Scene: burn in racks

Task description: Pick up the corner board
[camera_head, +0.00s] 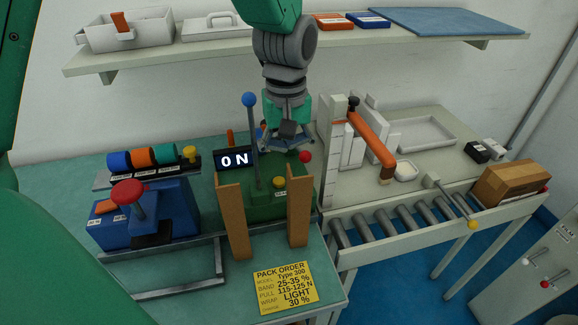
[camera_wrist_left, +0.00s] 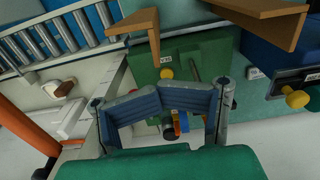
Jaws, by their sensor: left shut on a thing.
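Two brown corner boards stand upright at the front of the green machine (camera_head: 265,208), a left one (camera_head: 233,220) and a right one (camera_head: 298,218). Both also show at the top of the left wrist view, one at centre (camera_wrist_left: 148,24) and one at right (camera_wrist_left: 265,8). My left gripper (camera_head: 288,142) is behind the boards, low over the back of the green machine, and apart from both. Its blue finger pads (camera_wrist_left: 160,92) slope together in the left wrist view. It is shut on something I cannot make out. My right gripper is not in view.
A blue-knobbed lever (camera_head: 250,130) and the ON display (camera_head: 235,160) stand close to the left gripper. A blue device with a red knob (camera_head: 128,192) is at left. A roller conveyor (camera_head: 400,222) and an orange handle (camera_head: 370,135) are at right. A shelf (camera_head: 200,52) hangs behind.

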